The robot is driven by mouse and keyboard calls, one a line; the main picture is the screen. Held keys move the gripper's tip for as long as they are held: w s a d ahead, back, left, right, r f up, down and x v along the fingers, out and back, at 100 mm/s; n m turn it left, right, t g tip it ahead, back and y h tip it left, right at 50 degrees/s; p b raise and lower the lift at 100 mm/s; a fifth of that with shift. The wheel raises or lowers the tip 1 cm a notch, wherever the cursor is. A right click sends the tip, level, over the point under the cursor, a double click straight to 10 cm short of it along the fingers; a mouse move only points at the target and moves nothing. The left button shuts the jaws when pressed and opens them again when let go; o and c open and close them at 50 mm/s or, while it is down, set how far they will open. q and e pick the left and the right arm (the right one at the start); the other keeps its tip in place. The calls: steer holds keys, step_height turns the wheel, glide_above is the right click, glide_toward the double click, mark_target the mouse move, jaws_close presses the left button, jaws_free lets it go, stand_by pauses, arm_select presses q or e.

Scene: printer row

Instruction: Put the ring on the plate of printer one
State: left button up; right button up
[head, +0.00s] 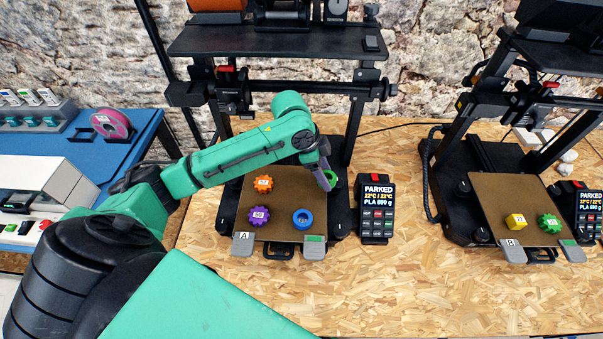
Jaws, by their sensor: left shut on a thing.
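My left gripper (325,176) reaches in over the back right corner of the brown plate (276,195) of the printer marked A. It is shut on a green ring (332,180), partly hidden by the fingers. I cannot tell whether the ring touches the plate. On this plate lie an orange gear (263,184), a purple gear (258,216) and a blue round piece (302,218) that looks like a ring. My right gripper is not in view.
A display (377,208) reading PARKED stands right of this printer. The printer marked B (515,205) carries a yellow piece (516,221) and a green gear (549,223). A blue table (85,150) with a pink spool (110,124) is at left. The front wooden table is clear.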

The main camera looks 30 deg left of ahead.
mark_target(307, 188)
arm_select(q)
steer(key=a, duration=0.1)
steer(key=s+a+p, duration=0.1)
steer(key=a, duration=0.3)
steer(key=shift+s+a+f+p, duration=0.2)
steer(key=shift+s+a+p, duration=0.1)
steer(key=shift+s, duration=0.1)
steer(key=f+p, duration=0.1)
steer(key=f, duration=0.2)
steer(key=shift+s+f, duration=0.15)
steer(key=shift+s, duration=0.05)
steer(key=shift+w+f, duration=0.15)
steer(key=shift+f, duration=0.05)
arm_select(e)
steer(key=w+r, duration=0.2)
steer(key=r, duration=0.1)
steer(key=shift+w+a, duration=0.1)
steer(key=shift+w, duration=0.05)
arm_select(q)
steer(key=o, duration=1.3)
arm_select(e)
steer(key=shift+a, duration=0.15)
arm_select(q)
steer(key=shift+r, duration=0.2)
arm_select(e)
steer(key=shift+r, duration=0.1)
